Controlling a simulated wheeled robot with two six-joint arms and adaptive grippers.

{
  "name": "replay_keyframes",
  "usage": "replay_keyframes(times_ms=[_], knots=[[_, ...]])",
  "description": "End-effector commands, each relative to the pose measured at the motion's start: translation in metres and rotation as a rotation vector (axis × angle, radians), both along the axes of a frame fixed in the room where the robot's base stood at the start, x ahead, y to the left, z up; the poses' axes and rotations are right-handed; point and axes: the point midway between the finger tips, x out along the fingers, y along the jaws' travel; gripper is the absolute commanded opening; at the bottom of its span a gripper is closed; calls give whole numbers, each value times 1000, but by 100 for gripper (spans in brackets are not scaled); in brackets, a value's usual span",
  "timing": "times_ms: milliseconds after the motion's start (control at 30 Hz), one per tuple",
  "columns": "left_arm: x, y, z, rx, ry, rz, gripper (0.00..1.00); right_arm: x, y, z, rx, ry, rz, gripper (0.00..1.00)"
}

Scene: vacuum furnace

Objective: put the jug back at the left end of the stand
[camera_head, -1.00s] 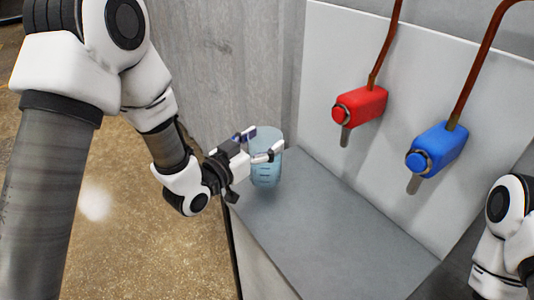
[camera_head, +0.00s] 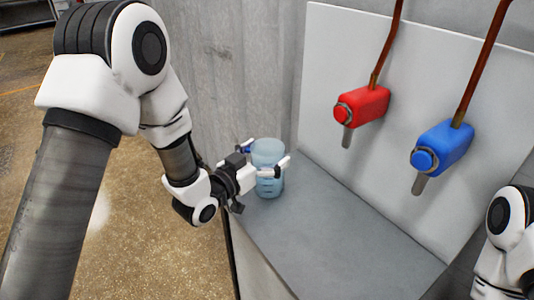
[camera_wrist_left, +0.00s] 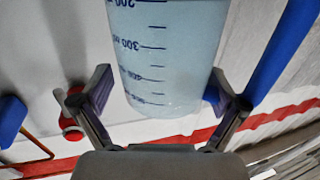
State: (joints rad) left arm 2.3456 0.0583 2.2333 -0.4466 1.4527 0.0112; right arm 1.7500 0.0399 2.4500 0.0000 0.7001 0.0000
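The jug (camera_head: 268,184) is a translucent, pale blue measuring cup. It stands upright on the left end of the grey stand (camera_head: 335,235), close to the grey wall. My left gripper (camera_head: 265,157) reaches in from the left, with its fingers on either side of the jug. In the left wrist view the jug (camera_wrist_left: 165,55), with its dark scale marks, fills the space ahead of the fingers. My left gripper (camera_wrist_left: 158,88) is open there, and a gap shows beside the jug at the left finger. My right gripper is out of view; only part of that arm shows.
A red valve (camera_head: 362,105) and a blue valve (camera_head: 443,148) with copper pipes hang on the white back panel (camera_head: 330,60) above the stand. The stand's middle and right are clear. Speckled floor (camera_head: 130,240) lies left of the stand.

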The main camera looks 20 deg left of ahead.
Motion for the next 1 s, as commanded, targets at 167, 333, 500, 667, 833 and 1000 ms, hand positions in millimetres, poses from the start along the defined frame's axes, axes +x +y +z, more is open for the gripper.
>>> replay_keyframes(times_ms=[167, 333, 500, 667, 833, 1000], knots=[[-1, 1, 3, -1, 0, 1, 97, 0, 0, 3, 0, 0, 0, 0], [-28, 13, 2, -6, 2, 4, 97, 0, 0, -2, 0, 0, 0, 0], [-73, 33, 1, -9, 4, 7, 97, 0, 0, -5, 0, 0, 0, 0], [-90, 38, 14, 0, 7, -4, 97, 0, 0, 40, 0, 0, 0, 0], [-101, 43, 12, 0, 5, -3, 97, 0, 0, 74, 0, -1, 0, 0], [-109, 46, 6, 1, 2, 0, 97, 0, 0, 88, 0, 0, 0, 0]])
